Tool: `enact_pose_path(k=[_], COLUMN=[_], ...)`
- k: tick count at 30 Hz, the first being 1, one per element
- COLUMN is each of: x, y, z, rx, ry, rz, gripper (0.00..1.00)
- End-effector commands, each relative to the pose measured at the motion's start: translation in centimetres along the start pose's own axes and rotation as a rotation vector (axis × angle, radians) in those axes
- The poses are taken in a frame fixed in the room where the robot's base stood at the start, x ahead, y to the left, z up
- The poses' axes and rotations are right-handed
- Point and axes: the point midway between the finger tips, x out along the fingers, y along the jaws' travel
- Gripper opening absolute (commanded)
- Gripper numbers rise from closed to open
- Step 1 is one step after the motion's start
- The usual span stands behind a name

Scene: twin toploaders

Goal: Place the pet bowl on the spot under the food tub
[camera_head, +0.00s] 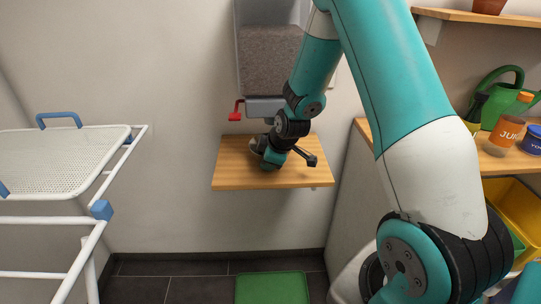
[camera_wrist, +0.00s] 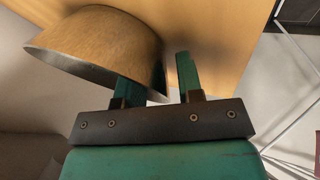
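The food tub (camera_head: 268,62) hangs on the wall in the head view, filled with brown kibble, with a grey spout and a red lever (camera_head: 236,111) at its lower left. A wooden shelf (camera_head: 230,176) juts out below it. My gripper (camera_head: 271,160) is low over this shelf. In the wrist view, the pet bowl (camera_wrist: 95,45) is tilted in the picture, beside the wooden surface. My gripper's fingers (camera_wrist: 157,72) are apart; the left one is partly hidden by the bowl's wall, the right one is outside with a gap. In the head view my arm mostly hides the bowl.
A white drying rack (camera_head: 70,160) with blue corners stands at the left. Shelves at the right hold a green watering can (camera_head: 503,100), a juice bottle (camera_head: 506,127) and a blue tub (camera_head: 533,140). A yellow bin (camera_head: 515,212) sits below. A green mat (camera_head: 272,288) lies on the floor.

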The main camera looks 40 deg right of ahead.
Motion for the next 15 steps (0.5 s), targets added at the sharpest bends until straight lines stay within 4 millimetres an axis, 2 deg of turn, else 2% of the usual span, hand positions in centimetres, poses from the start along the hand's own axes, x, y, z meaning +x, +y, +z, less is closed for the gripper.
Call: enact_pose_path(k=[5,15], x=[-2.1,-9.4], y=[0.2,0.2], z=[-0.1,-0.1], rx=[0.000,0.001], ry=[0.001,0.001], rz=[0.004,0.005], gripper=[0.34,0.34])
